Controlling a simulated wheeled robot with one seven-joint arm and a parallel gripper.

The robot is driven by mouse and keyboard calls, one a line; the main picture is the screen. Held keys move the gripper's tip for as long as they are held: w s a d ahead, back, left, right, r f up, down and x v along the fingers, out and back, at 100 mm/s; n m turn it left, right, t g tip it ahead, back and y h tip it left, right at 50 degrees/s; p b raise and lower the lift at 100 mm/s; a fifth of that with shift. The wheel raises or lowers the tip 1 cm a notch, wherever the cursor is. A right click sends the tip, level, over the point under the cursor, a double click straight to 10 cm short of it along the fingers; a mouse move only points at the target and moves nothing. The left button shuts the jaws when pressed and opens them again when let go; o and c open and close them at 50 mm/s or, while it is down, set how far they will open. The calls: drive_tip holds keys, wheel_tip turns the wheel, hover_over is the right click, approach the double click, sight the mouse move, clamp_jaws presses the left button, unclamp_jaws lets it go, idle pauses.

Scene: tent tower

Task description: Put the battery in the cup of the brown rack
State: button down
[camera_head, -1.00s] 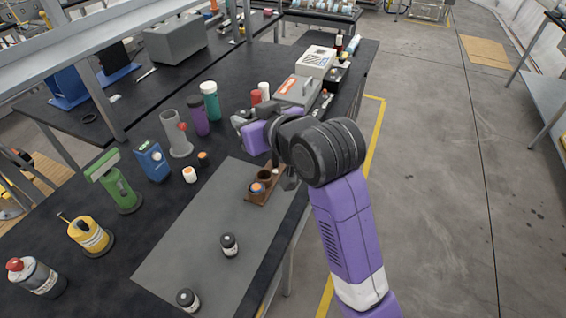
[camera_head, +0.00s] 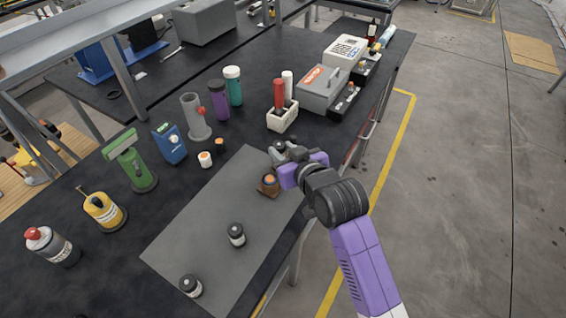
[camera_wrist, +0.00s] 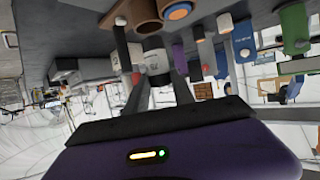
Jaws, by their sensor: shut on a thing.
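The brown rack (camera_head: 268,188) stands on the grey mat, near its right edge. An orange-topped cylinder (camera_head: 269,179) sits in one of its cups; it also shows in the wrist view (camera_wrist: 178,11). Another brown cup (camera_wrist: 146,14) shows beside it in the wrist view; its inside cannot be made out. My gripper (camera_head: 279,149) is just behind the rack in the head view. In the wrist view my gripper (camera_wrist: 145,62) is shut on a dark cylinder with a white band, the battery (camera_wrist: 157,60), apart from the rack. The head view does not show the battery clearly.
Two dark jars with white labels, one (camera_head: 236,235) and another (camera_head: 190,286), stand on the mat (camera_head: 205,225). A white holder (camera_head: 283,117) with red and white cylinders stands behind my gripper. Bottles and tools line the left. The mat's middle is largely clear.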

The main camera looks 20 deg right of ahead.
drive_tip(key=shift+f, duration=2.45)
drive_tip(key=shift+f, duration=0.15)
drive_tip(key=c, duration=1.1)
unclamp_jaws()
drive_tip(key=shift+o, duration=0.2)
drive_tip(key=shift+s, duration=0.1)
drive_tip(key=b+v, duration=0.1)
drive_tip(key=v, duration=1)
drive_tip(key=shift+s+r, duration=0.3)
drive_tip(key=shift+r, duration=0.05)
drive_tip(key=shift+s, duration=0.1)
